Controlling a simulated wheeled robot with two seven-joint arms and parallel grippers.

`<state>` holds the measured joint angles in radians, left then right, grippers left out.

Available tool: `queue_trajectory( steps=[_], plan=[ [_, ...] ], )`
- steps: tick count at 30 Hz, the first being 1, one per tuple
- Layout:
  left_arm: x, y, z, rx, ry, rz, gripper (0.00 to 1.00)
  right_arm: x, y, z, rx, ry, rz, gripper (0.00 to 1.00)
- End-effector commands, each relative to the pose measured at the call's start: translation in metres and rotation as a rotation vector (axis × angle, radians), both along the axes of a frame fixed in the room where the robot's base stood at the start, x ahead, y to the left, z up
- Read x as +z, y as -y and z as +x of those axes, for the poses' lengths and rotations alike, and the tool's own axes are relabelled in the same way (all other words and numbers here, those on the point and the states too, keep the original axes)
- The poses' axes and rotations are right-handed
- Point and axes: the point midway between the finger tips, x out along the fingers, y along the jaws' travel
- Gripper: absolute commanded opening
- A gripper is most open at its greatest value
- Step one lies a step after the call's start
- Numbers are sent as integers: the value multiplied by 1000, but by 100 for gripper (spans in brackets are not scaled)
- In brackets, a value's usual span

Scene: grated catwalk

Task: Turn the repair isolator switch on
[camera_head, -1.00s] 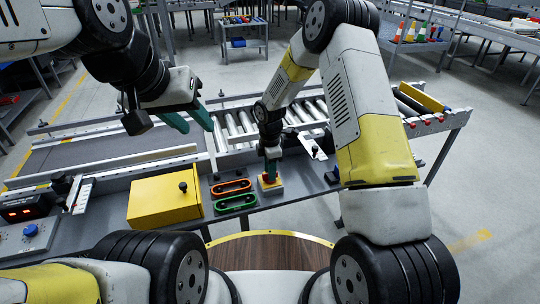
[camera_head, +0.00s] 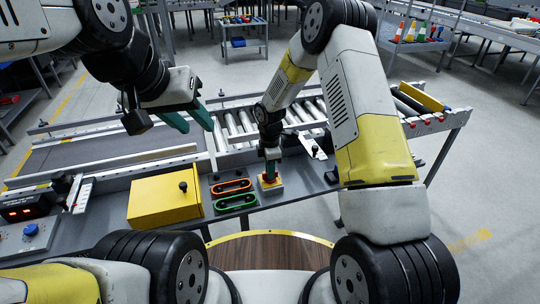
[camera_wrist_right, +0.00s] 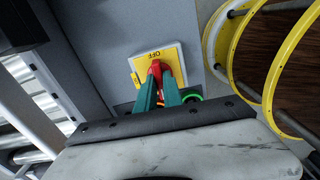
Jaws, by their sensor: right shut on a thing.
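The repair isolator switch (camera_head: 277,185) is a small yellow plate with a red handle, on the grey bench right of the orange and green loops. In the right wrist view its yellow plate (camera_wrist_right: 173,50) carries an OFF label, and the red handle (camera_wrist_right: 156,68) stands out from it. My right gripper (camera_head: 270,170) points down onto the switch. Its green fingers (camera_wrist_right: 160,84) are shut on the red handle and hide part of it. My left gripper (camera_head: 190,116) is in the air above the conveyor, its green fingers apart and empty.
A yellow box (camera_head: 160,203) with a black knob stands left of the switch. The orange loop (camera_head: 231,187) and green loop (camera_head: 235,202) lie close to the switch. A roller conveyor (camera_head: 235,123) runs behind the bench. A red-digit display (camera_head: 22,212) stands at far left.

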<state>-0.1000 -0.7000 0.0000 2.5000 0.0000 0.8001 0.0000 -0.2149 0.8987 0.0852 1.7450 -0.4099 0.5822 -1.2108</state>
Motion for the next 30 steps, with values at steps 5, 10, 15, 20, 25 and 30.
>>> queue_trajectory(
  steps=[5,10,15,20,25,30],
  plan=[
    [0,0,0,0,0,0,36,0,0,0,-102,1,0,0],
    [0,0,0,0,0,0,36,1,0,0,-245,1,-1,0],
    [0,0,0,0,0,0,36,1,0,1,-408,2,-1,0],
    [0,0,0,0,0,0,36,1,0,1,-560,2,0,0],
    [0,0,0,0,0,0,36,1,0,1,-722,2,0,0],
    [0,0,0,0,0,0,36,1,0,1,-884,2,0,0]
  ],
)
